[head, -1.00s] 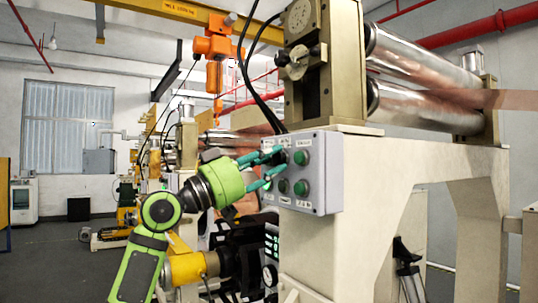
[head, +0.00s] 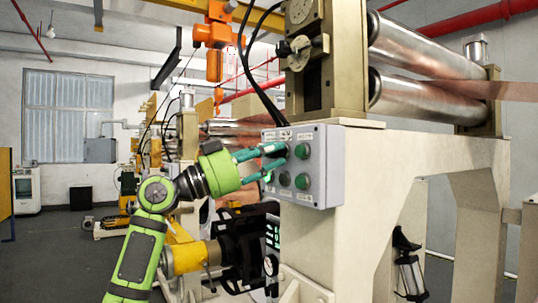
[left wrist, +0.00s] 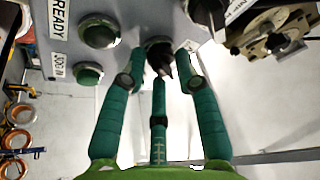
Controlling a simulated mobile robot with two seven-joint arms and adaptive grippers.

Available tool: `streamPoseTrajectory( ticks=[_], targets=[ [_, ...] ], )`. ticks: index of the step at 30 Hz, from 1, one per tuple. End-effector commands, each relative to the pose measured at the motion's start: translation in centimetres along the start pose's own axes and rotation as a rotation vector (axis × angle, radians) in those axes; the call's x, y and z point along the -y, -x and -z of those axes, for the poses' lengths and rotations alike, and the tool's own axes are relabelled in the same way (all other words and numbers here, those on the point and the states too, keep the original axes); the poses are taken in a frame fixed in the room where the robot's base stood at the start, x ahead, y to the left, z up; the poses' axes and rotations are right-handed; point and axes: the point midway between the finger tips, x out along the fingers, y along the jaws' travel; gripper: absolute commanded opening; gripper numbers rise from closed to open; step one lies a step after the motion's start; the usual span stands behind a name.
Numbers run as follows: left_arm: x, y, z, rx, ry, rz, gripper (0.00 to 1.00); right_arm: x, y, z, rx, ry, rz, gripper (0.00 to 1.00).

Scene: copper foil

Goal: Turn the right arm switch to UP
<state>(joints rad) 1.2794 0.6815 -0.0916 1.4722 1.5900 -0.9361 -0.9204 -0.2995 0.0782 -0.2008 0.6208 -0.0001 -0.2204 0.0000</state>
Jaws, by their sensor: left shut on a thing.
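The arm switch is a dark knob (left wrist: 161,62) on the grey control box (head: 325,192). In the left wrist view it sits between the teal fingertips. My left gripper (head: 279,157) reaches the front of the box from the left and is shut on the knob. Its several teal fingers also show in the left wrist view (left wrist: 160,75). In the head view the fingertips mostly hide the knob, and its setting cannot be read. My right gripper is in neither view.
Metal rollers (head: 420,50) and copper foil (head: 490,90) lie above. A yellow and black machine part (head: 190,257) stands below the arm.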

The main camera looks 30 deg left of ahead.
Motion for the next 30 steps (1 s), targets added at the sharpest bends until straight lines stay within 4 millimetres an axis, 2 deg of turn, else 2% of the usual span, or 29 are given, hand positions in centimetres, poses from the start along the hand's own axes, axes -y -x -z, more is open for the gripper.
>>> streamPoseTrajectory(
  ticks=[4, 5, 6, 15, 19, 23, 30],
  targets=[
    [0.0, 0.0, 0.0, 0.000, -0.001, 0.000, 0.00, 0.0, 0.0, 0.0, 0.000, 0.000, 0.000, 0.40],
    [0.0, 0.0, 0.0, 0.000, -0.001, 0.000, 0.35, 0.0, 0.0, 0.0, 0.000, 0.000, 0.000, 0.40],
    [0.0, 0.0, 0.0, 0.000, 0.000, -0.001, 0.40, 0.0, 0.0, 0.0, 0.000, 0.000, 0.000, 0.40],
    [0.0, 0.0, 0.0, 0.001, 0.001, 0.000, 0.40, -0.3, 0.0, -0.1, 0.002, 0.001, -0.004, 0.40],
    [0.0, 0.9, -0.1, 0.003, 0.000, 0.001, 0.40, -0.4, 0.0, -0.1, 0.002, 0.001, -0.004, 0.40],
    [0.0, 3.2, -0.1, 0.004, 0.000, 0.002, 0.40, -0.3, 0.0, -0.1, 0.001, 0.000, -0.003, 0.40],
    [0.0, 8.3, -0.1, 0.004, 0.000, 0.001, 0.40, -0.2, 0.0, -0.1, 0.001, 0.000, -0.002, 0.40]
  ],
)
